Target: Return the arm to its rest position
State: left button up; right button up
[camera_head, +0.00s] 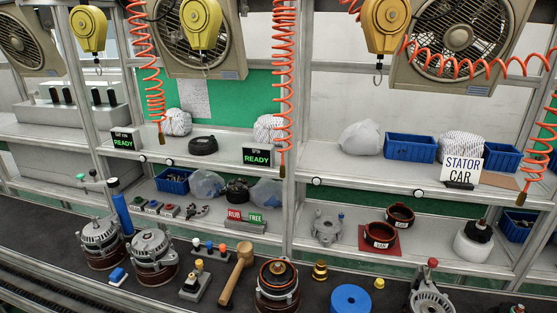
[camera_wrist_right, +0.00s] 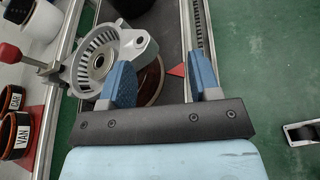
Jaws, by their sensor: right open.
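My right gripper (camera_wrist_right: 162,72) shows in the right wrist view with its two blue fingers spread apart. Nothing is held between them. The left finger overlaps the edge of a silver finned alternator housing (camera_wrist_right: 88,60) in the picture; I cannot tell whether they touch. The same kind of housing (camera_head: 430,299) shows at the bottom of the head view beside a red-knobbed clamp (camera_head: 432,263). Neither gripper can be made out in the head view, and my left gripper is in neither view.
Alternators (camera_head: 153,253), a mallet (camera_head: 236,272) and a blue ring (camera_head: 350,299) stand on the dark line. Shelves behind hold blue bins (camera_head: 410,147) and parts. Coiled red hoses (camera_head: 285,80) hang in front. Green floor (camera_wrist_right: 265,75) is mostly clear right of the gripper.

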jog(key=s+a+m+t+y, duration=0.25)
jog(key=s+m+y, duration=0.4)
jog(key=s, duration=0.65)
jog(key=s+a+r+m+t+y, duration=0.2)
jog(key=s+a+r+m+y, duration=0.45)
jog(key=s+r, duration=0.65)
jog(key=w+a+f+n+t+y, duration=0.1)
jog(key=w+a+f+t+y, duration=0.1)
jog(key=a+f+t, duration=0.2)
jog(key=w+a+f+n+t+y, duration=0.1)
jog(key=w+a+f+t+y, duration=0.1)
jog(key=f, duration=0.9)
jog(key=shift+w+a+t, duration=0.7)
jog(key=shift+a+t, duration=0.15)
jog(key=shift+a, duration=0.05)
jog(key=shift+c, duration=0.5)
